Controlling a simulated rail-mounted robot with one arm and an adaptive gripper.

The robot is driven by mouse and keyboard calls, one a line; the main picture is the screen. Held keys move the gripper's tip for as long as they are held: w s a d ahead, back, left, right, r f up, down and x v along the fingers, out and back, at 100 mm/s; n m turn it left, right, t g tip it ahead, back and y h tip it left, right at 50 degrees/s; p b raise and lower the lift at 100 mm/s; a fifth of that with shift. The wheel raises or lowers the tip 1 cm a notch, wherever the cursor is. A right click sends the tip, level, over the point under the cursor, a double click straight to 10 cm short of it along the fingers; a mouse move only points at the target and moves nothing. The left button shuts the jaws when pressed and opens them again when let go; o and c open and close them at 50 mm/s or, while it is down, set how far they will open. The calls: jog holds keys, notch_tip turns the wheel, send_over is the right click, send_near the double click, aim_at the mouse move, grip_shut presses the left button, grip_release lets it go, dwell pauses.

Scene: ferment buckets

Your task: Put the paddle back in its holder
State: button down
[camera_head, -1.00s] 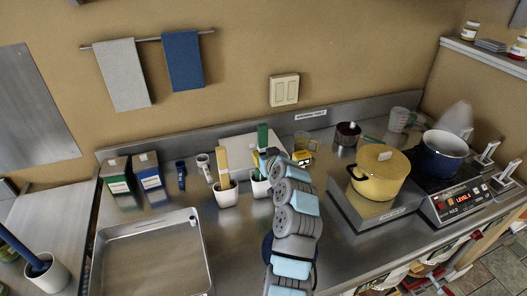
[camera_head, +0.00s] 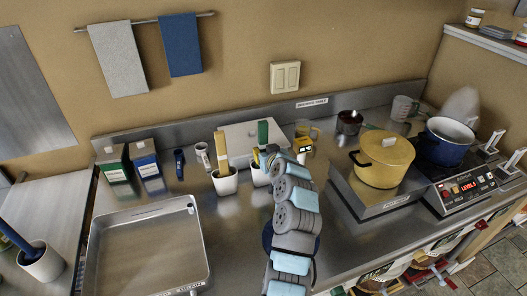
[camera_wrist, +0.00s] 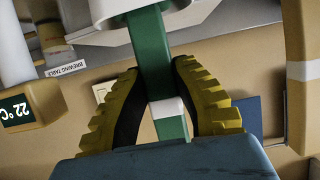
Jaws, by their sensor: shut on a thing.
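My gripper (camera_wrist: 160,105) is shut on the green paddle (camera_wrist: 152,60), whose lighter band shows between the yellow ridged fingers. In the head view the green paddle (camera_head: 263,132) stands roughly upright above a white cup-like holder (camera_head: 260,178). My gripper (camera_head: 264,157) is just above that holder and partly hides it. In the wrist view the paddle reaches a white holder (camera_wrist: 104,10) at the top edge. I cannot tell whether its end is inside the holder or in front of it.
A second white holder (camera_head: 225,183) with a yellow paddle (camera_head: 222,148) stands close on the left. A small yellow display block (camera_head: 304,146) is close on the right. A metal tray (camera_head: 195,243) lies front left. A yellow pot (camera_head: 384,163) stands further right.

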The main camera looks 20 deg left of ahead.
jog(key=c, duration=0.9)
grip_release()
jog(key=shift+v, duration=6)
